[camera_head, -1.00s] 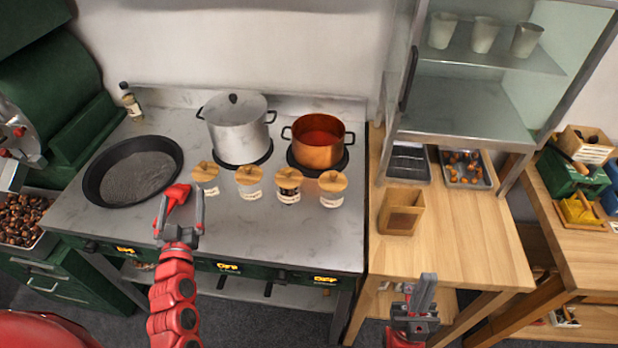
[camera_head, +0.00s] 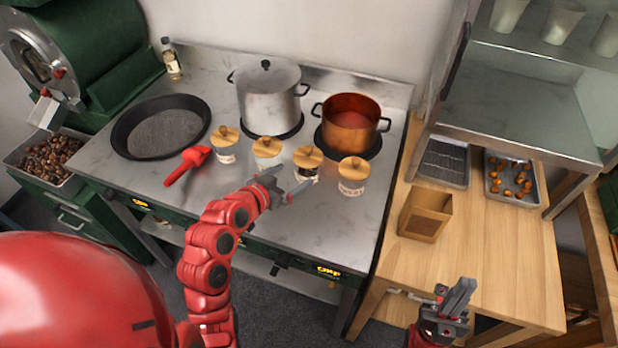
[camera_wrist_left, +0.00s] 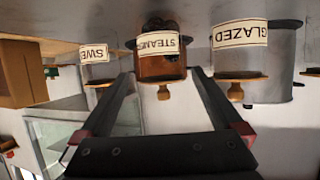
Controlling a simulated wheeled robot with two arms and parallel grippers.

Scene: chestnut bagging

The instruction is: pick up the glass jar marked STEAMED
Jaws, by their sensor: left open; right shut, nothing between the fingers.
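The STEAMED jar (camera_head: 305,172) is the third from the left in a row of glass jars with wooden lids on the stove front. It holds dark chestnuts. In the left wrist view, which is upside down, its STEAMED label (camera_wrist_left: 158,43) is near the top middle. My left gripper (camera_head: 284,184) is open, in front of the row. In the wrist view its fingers spread to either side of the STEAMED jar, which appears beyond the fingertips. Nothing is held. My right gripper (camera_head: 458,298) is shut and empty, in front of the wooden table.
The GLAZED jar (camera_wrist_left: 240,45) and a jar reading SWE… (camera_wrist_left: 97,55) flank it. A copper pot (camera_head: 350,128) and steel pot (camera_head: 268,98) stand behind. A red tool (camera_head: 188,165) and dark pan (camera_head: 160,128) lie left. A wooden box (camera_head: 425,216) stands right.

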